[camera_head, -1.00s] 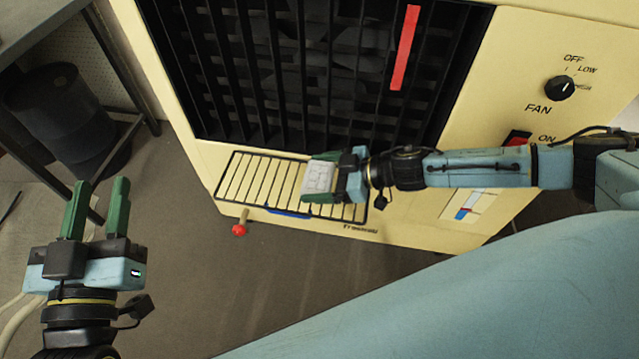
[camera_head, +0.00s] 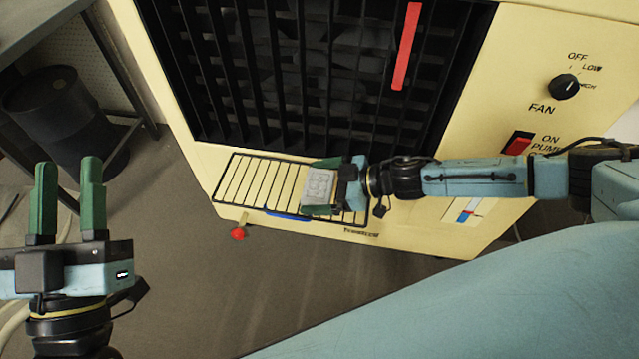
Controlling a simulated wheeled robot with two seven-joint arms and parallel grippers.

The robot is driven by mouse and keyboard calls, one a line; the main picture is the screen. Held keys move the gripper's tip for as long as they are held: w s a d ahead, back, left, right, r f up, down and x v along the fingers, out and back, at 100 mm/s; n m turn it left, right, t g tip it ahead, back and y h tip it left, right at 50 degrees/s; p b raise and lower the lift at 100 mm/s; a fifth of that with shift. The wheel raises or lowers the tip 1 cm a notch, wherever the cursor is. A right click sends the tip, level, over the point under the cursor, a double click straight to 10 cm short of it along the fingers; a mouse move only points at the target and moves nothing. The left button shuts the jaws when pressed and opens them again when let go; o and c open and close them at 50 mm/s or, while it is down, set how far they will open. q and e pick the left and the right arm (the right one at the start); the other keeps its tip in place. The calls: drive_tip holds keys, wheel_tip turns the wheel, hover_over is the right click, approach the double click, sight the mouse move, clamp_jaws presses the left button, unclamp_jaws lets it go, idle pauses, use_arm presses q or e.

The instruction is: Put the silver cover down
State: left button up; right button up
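The silver cover (camera_head: 318,187) is a small, light grey, roughly square piece. It is between the green fingers of my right gripper (camera_head: 322,187), which appears shut on it. The cover is over the right part of the wire rack (camera_head: 250,182) at the front of the cream machine; I cannot tell whether it touches the rack. My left gripper (camera_head: 67,200) is open and empty, its two green fingers pointing up, over the floor at the left.
The cream machine (camera_head: 440,240) has a dark slatted grille (camera_head: 290,80), a red strip (camera_head: 407,45), a fan knob (camera_head: 564,87) and a red switch (camera_head: 517,144). A red-knobbed tap (camera_head: 238,233) sticks out below the rack. A dark barrel (camera_head: 62,110) stands under a table at left.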

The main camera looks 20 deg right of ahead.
drive_tip(key=shift+r, duration=0.1)
